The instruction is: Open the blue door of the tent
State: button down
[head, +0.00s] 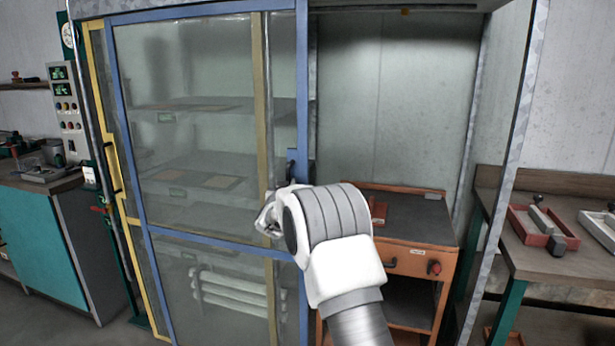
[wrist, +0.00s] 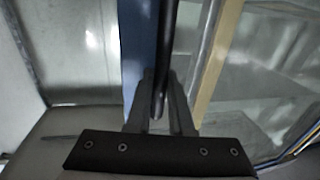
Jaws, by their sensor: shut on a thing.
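The blue door (head: 303,110) of the tent is a blue-framed glass panel. It covers the left part of the tent front, and the opening to its right shows the inside. A dark upright handle (head: 291,172) sits on its right-hand frame post. My gripper (head: 270,222) is at this post, mostly hidden behind my white wrist in the head view. In the wrist view, the fingers of my gripper (wrist: 160,105) are closed around the lower end of the black handle (wrist: 165,55), beside the blue frame (wrist: 135,45).
A yellow-framed door (head: 101,130) stands behind the blue one at the left. An orange cart (head: 444,262) stands in the open right part. A workbench with trays (head: 545,262) is at the right, a teal cabinet (head: 42,245) at the left.

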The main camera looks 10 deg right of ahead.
jog(key=shift+w+a+p, duration=0.15)
jog(key=shift+w+a, duration=0.15)
jog(key=shift+a, duration=0.25)
jog(key=shift+w+a+p, duration=0.15)
jog(key=shift+w+a, duration=0.15)
jog(key=shift+a, duration=0.25)
jog(key=shift+f, duration=0.1)
jog(key=c, duration=0.8)
grip_release()
jog(key=shift+d, duration=0.1)
jog(key=shift+s, duration=0.1)
jog(key=v, duration=1.7)
